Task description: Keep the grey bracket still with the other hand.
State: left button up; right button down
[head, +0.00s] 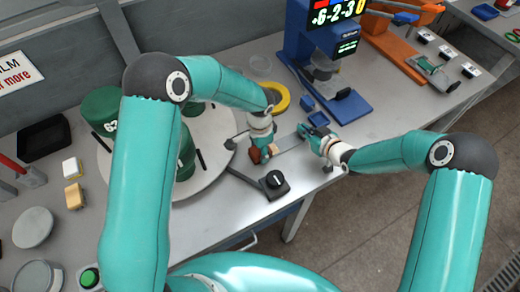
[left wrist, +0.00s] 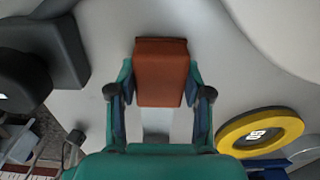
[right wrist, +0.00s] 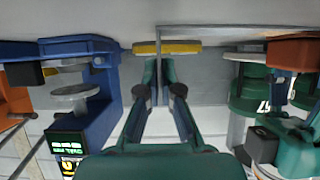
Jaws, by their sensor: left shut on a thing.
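My left gripper (head: 260,146) is shut on a reddish-brown block (left wrist: 162,72), which sits between its two fingers in the left wrist view. The block also shows low at the left fingertips in the head view (head: 255,156). A flat grey piece, seemingly the grey bracket (head: 287,143), lies on the table between my two grippers. My right gripper (head: 311,136) is at its right end. In the right wrist view the right fingers are close together, with a thin grey upright edge (right wrist: 158,52) between or just beyond their tips; contact is unclear.
A yellow ring (head: 280,97) lies behind the left gripper. A blue stand with a display (head: 302,40) stands behind the right gripper. A black device with a knob (head: 268,184) is near the table's front edge. A round grey turntable (head: 215,128) carries green cylinders at left.

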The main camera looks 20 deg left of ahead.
aim_at(273, 149)
pick_arm(q)
jog(key=shift+w+d, duration=0.1)
pick_arm(e)
jog(key=shift+s+f, duration=0.2)
jog(key=shift+f, duration=0.15)
pick_arm(q)
jog(key=shift+w+d+f, duration=0.1)
jog(key=shift+w+d, duration=1.45)
jog(key=shift+r, duration=0.65)
jog(key=shift+r, duration=0.15)
notch_tip(273, 149, up, 7)
